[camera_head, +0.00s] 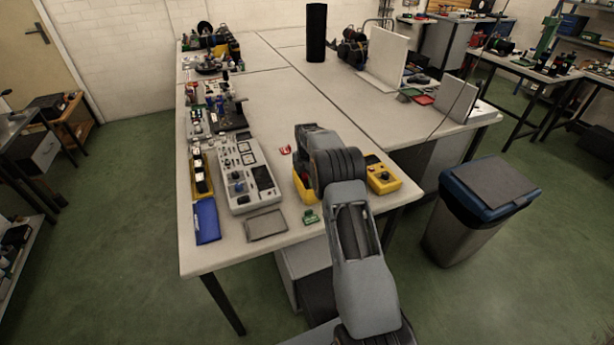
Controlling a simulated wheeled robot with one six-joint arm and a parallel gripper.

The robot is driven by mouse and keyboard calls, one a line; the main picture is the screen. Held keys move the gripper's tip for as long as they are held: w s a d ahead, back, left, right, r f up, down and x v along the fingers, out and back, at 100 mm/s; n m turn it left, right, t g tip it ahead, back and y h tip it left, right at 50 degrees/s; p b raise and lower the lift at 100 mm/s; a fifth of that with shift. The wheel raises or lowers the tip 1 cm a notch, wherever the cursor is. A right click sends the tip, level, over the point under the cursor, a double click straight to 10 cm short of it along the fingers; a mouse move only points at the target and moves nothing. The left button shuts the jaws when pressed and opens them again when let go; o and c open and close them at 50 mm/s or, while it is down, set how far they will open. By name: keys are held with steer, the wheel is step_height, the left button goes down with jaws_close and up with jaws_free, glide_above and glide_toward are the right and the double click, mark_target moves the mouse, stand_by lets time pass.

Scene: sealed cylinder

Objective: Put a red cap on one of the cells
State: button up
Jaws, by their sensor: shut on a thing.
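My arm reaches from the bottom right over the near table, and my gripper (312,138) is at its end above the tabletop. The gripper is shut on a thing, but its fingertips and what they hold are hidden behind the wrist. A small red item (286,150) shows just left of the wrist; it is too small to tell whether it is a cap, or whether it lies on the table. A yellow tray (195,192) at the table's left edge holds small dark and pale items. I cannot tell whether these are the cells.
A grey instrument panel (247,178), a blue box (206,222), a grey flat pad (266,225) and a small green part (311,216) lie on the near table. A yellow control box (383,178) is right of my wrist. A bin (480,205) stands right. The table's middle is clear.

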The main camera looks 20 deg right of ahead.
steer(key=o, duration=1.4)
steer(key=shift+c, duration=0.2)
steer(key=shift+r, duration=0.1)
steer(key=shift+r+p, duration=2.15)
steer(key=shift+r, duration=1.3)
